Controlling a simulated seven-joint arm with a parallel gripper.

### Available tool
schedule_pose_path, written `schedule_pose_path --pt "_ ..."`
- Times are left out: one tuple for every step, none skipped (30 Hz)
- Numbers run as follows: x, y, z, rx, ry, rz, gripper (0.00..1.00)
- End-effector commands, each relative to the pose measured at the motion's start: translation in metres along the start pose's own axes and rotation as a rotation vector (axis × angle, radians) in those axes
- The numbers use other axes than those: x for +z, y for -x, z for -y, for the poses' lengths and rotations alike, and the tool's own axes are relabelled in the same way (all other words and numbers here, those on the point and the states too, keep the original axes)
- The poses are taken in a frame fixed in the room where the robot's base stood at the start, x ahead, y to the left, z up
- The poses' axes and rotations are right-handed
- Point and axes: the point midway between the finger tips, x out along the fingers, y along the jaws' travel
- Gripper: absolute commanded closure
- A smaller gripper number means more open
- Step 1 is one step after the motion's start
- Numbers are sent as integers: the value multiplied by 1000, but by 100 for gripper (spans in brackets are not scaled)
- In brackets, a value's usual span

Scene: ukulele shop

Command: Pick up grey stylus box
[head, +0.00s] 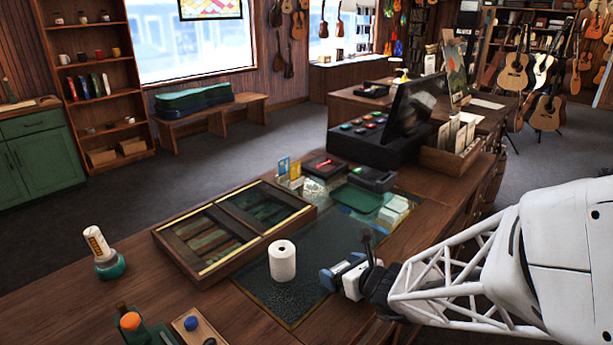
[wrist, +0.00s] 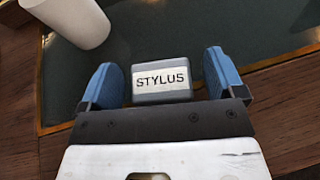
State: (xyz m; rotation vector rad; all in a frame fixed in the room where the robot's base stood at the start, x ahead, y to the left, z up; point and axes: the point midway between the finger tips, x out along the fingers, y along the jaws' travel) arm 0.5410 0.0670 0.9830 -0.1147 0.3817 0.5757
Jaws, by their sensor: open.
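The grey stylus box (wrist: 161,92) shows in the wrist view, with a white label reading STYLUS facing me. It sits on the dark inset panel of the counter, near the panel's wooden edge. My gripper (wrist: 163,77) is open, with one blue finger on each side of the box and a visible gap on both sides. In the head view my gripper (head: 338,280) is low over the counter's front edge, right of the white roll. I cannot make out the box there; the gripper seems to hide it.
A white paper roll (head: 282,261) stands close left of my gripper, also in the wrist view (wrist: 70,18). A wooden display case (head: 160,236) lies further left. A card reader (head: 371,179), green tray (head: 357,198) and monitor (head: 412,105) are behind.

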Motion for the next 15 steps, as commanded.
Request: schedule_pose_path --pt "0 0 0 0 0 0 12" --pt "0 0 0 0 0 0 12" --pt "0 0 0 0 0 0 15" --pt "0 0 0 0 0 0 19" --pt "0 0 0 0 0 0 24" --pt "0 0 0 0 0 0 30" --pt "0 0 0 0 0 0 35" --pt "0 0 0 0 0 0 39" --pt "0 0 0 0 0 0 45" --pt "0 0 0 0 0 0 50" --pt "0 0 0 0 0 0 55" --pt "0 0 0 0 0 0 61" --pt "0 0 0 0 0 0 65" --pt "0 0 0 0 0 0 65" --pt "0 0 0 0 0 0 65"
